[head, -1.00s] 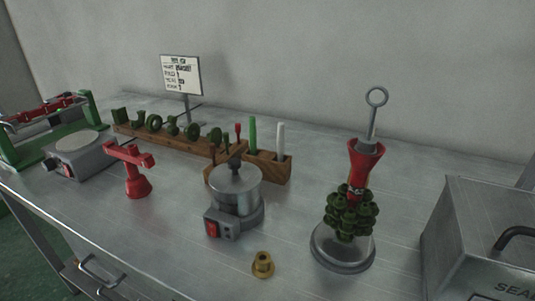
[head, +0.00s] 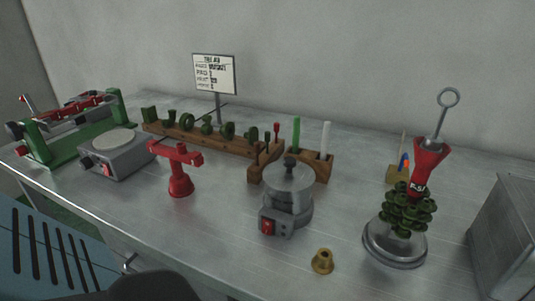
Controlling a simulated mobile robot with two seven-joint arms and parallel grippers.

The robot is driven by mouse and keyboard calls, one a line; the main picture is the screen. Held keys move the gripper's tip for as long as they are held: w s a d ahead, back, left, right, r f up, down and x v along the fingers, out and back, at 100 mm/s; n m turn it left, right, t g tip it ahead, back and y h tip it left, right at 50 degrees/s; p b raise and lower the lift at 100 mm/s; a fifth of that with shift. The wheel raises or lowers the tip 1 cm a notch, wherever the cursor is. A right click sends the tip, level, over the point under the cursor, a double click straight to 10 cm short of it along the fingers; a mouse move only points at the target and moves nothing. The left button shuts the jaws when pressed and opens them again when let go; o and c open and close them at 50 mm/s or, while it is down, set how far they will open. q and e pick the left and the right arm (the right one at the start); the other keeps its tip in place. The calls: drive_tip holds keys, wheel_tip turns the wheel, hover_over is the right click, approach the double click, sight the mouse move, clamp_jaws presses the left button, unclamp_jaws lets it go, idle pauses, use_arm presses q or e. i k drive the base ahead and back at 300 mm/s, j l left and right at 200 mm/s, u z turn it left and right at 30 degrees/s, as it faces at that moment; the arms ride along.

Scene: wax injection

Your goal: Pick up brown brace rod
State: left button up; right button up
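No piece can be surely told as the brown brace rod. In the head view, a wooden holder (head: 312,171) stands behind the silver pot and carries thin upright pieces. Two small dark brown pieces, one a short rod (head: 256,156), stand at its left end. A red-handled piece (head: 277,131), a green rod (head: 296,133) and a white rod (head: 326,139) stand to their right. Neither gripper is in view.
A silver pot (head: 289,188) on a heater and a brass cup (head: 322,261) stand in front. A red stand (head: 180,177), a hot plate (head: 118,155) and a green-framed device (head: 62,146) are left. A green wax tree (head: 403,209) and metal box (head: 506,235) are right.

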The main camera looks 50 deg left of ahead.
sight(256, 145)
drive_tip(key=k+j+z, duration=0.2)
drive_tip(key=j, duration=0.2)
drive_tip(key=k+j+z, duration=0.15)
drive_tip(key=k+j, duration=0.55)
drive_tip(key=j, duration=0.25)
